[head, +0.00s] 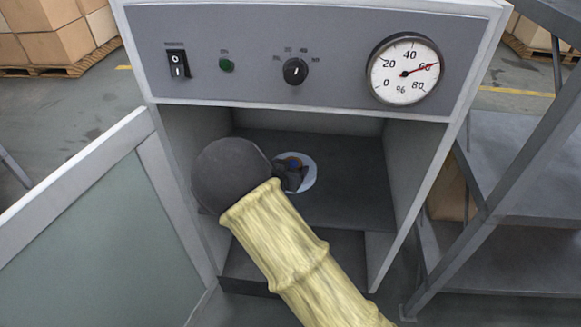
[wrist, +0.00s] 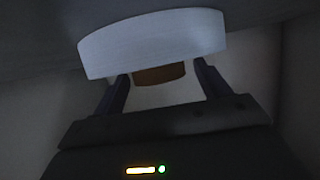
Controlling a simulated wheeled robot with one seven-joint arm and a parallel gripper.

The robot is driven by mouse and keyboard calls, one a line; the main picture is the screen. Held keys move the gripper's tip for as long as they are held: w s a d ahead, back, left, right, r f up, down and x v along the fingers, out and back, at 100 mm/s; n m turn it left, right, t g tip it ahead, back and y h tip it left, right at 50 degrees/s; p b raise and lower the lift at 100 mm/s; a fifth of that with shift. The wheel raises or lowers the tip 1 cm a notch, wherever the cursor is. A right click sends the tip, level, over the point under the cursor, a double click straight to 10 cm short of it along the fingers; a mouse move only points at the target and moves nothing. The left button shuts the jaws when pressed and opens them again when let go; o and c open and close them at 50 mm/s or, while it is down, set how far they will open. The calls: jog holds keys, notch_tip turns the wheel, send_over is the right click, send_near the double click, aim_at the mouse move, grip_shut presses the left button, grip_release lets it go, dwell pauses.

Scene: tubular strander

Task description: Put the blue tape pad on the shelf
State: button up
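A pale round disc (head: 310,173) lies inside the cabinet, with an orange ring and a blue spot at its middle. I take it to be the tape pad, though only its centre looks blue. In the wrist view the pale disc (wrist: 150,45) fills the upper part, with a brown-orange round piece (wrist: 158,75) beneath it. My gripper (head: 290,176) reaches in from the left and covers part of the disc. In the wrist view its two dark fingers (wrist: 162,85) stand on either side of the brown piece. Whether they press on it is unclear.
The cabinet's control panel (head: 225,35) carries a switch, a knob and a dial (head: 404,69) above the opening. Its side walls are close around my arm. A door (head: 100,240) stands open at left. A grey metal rack (head: 520,150) with several shelves stands at right, with clear surface showing.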

jog(key=shift+a, duration=0.15)
jog(key=shift+r, duration=0.15)
jog(key=shift+s+r, duration=0.1)
jog(key=shift+s, duration=0.1)
jog(key=p+v, duration=0.3)
jog(key=v, duration=0.8)
jog(key=shift+s+p, duration=0.3)
jog(key=shift+p, duration=0.05)
